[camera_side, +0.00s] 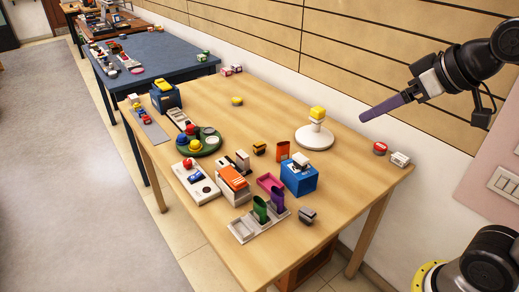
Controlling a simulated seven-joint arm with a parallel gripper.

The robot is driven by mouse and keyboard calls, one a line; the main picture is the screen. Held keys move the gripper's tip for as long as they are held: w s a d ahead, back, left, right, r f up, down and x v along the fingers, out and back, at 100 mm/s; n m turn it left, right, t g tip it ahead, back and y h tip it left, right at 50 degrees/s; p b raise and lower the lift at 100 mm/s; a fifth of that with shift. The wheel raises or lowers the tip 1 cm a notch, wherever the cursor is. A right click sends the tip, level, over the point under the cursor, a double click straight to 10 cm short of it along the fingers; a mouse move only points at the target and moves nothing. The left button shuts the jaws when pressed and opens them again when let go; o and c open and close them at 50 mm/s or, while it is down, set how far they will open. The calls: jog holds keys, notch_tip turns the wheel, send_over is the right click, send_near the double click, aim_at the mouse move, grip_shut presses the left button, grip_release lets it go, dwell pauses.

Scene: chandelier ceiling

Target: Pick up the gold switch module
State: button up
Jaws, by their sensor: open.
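I cannot tell for sure which piece is the gold switch module. A small yellow-gold piece (237,101) lies alone on the back part of the wooden table (275,105). A small dark and yellow piece (259,148) lies near the table's middle. A yellow block (317,112) sits on top of a white round stand (314,138) at the right. My gripper (363,118) has long purple fingers and hangs above the table's right back edge, to the right of the stand. It is open, seen edge-on, touching no piece.
A blue box (299,180), a grey tray (259,225) with green and purple cups and an orange-topped box (233,183) crowd the front. A green round tray (205,146) stands left. A red piece (380,148) lies at the right edge. The table's back middle is mostly clear.

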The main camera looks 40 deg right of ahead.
jog(key=w+r, duration=0.2)
jog(key=w, duration=0.6)
jog(key=g, duration=0.3)
send_over(260, 144)
jog(key=s, duration=0.6)
notch_tip(260, 144, down, 25)
jog(key=x, duration=0.8)
jog(key=shift+d+x, duration=0.2)
jog(key=shift+x, duration=2.7)
